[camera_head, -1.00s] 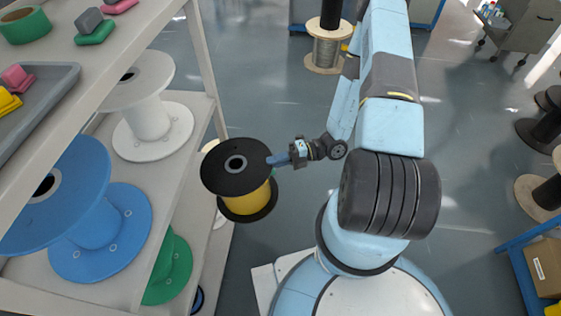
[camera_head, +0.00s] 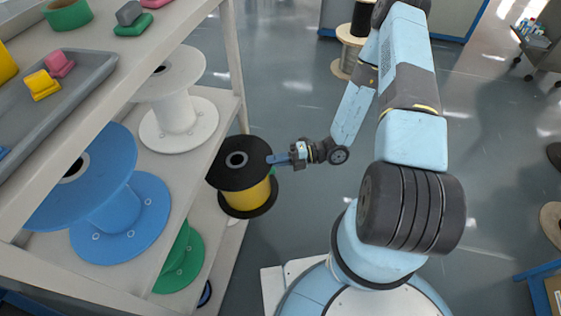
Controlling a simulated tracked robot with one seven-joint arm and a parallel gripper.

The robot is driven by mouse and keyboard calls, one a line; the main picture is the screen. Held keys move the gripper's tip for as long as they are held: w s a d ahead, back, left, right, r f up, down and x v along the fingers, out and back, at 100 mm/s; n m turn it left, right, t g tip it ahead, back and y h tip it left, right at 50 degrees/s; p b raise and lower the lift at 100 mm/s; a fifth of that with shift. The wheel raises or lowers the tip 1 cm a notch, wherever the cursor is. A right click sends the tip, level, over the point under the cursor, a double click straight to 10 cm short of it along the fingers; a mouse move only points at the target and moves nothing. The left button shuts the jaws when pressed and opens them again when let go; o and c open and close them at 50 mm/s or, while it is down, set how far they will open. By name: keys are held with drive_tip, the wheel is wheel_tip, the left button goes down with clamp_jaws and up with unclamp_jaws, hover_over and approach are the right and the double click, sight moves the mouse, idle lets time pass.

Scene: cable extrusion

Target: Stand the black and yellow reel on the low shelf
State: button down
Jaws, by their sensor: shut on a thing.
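The black and yellow reel (camera_head: 258,194) has black flanges and a yellow winding. It is upright, at the open side of the shelf unit, just right of the shelves. My gripper (camera_head: 275,158) is shut on the right edge of its top flange. The reel's left edge overlaps the shelf edge in the picture; I cannot tell whether it touches. The low shelf (camera_head: 232,236) shows as a pale strip below and left of the reel, mostly hidden by the shelf above.
A blue reel (camera_head: 120,215) and a white reel (camera_head: 178,122) stand on the middle shelf. A green reel (camera_head: 182,262) stands lower down. A shelf post (camera_head: 233,65) rises behind the black and yellow reel. A grey tray (camera_head: 85,98) lies on top. Open floor lies right of the shelves.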

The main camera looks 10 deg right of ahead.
sight(266, 149)
drive_tip(key=shift+w+a+f, duration=0.1)
drive_tip(key=shift+w+a, duration=1)
drive_tip(key=shift+a, duration=1.65)
drive_tip(key=shift+w+a+r, duration=0.1)
drive_tip(key=shift+w+a, duration=1.05)
drive_tip(key=shift+a, duration=1.55)
drive_tip(key=shift+w+a+f, duration=0.1)
drive_tip(key=shift+w+a, duration=1)
drive_tip(key=shift+a, duration=1.65)
drive_tip(key=shift+f, duration=1.1)
drive_tip(key=shift+d+f, duration=0.1)
drive_tip(key=shift+f, duration=0.3)
drive_tip(key=c, duration=1.1)
unclamp_jaws()
drive_tip(key=d, duration=0.9)
drive_tip(key=d+r, duration=0.1)
drive_tip(key=d, duration=0.3)
drive_tip(key=shift+w+d, duration=0.1)
drive_tip(key=shift+d, duration=0.25)
